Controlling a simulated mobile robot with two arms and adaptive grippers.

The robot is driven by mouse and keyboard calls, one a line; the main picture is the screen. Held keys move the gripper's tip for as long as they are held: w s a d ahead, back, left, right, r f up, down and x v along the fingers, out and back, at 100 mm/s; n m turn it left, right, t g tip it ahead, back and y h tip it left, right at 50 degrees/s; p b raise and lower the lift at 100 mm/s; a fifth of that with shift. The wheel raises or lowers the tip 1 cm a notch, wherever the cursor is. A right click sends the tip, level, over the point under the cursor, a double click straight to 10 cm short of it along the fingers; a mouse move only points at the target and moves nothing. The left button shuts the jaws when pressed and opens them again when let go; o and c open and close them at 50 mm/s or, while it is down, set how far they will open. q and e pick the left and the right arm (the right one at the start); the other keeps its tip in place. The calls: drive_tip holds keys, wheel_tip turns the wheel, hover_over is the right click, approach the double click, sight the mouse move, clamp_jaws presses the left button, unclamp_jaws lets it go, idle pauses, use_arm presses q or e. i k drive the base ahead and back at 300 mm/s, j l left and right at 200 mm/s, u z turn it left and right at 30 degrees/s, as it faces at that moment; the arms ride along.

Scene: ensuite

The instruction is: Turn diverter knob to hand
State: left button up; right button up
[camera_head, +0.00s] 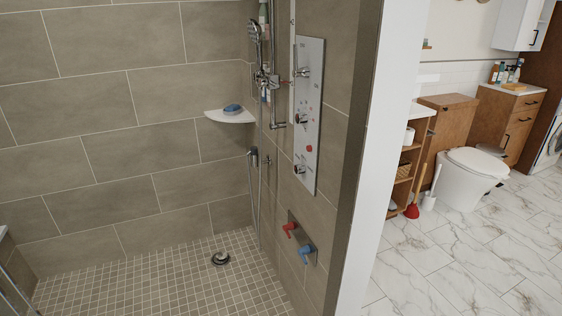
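A light grey shower panel (309,115) is fixed on the tiled wall right of the shower corner. It carries an upper knob (302,72), a middle knob (302,119) and a lower knob (300,169), all metallic. I cannot tell which one is the diverter, and their markings are too small to read. A hand shower (255,33) hangs on the riser bar left of the panel. Neither of my grippers shows in the head view, and nothing touches the panel.
Below the panel, a plate holds a red handle (290,228) and a blue handle (306,252). A corner shelf (232,116) bears a blue item. A white wall edge (382,160) separates the shower from the toilet (468,178). The tiled shower floor (150,285) is mostly clear around a drain.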

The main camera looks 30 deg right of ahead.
sight(300, 169)
drive_tip(key=i, duration=1.65)
drive_tip(key=i+j+u, duration=0.1)
drive_tip(key=i+u, duration=0.25)
drive_tip(key=i, duration=0.2)
drive_tip(key=i+l+u, duration=0.1)
drive_tip(key=i+u, duration=0.25)
drive_tip(key=i, duration=0.2)
drive_tip(key=i+l+u, duration=0.2)
drive_tip(key=i+u, duration=0.15)
drive_tip(key=i, duration=0.2)
drive_tip(key=i+z, duration=0.2)
drive_tip(key=z, duration=0.15)
drive_tip(key=i+j+z, duration=0.15)
drive_tip(key=z, duration=0.2)
drive_tip(key=i+j+z, duration=0.2)
drive_tip(key=z, duration=0.15)
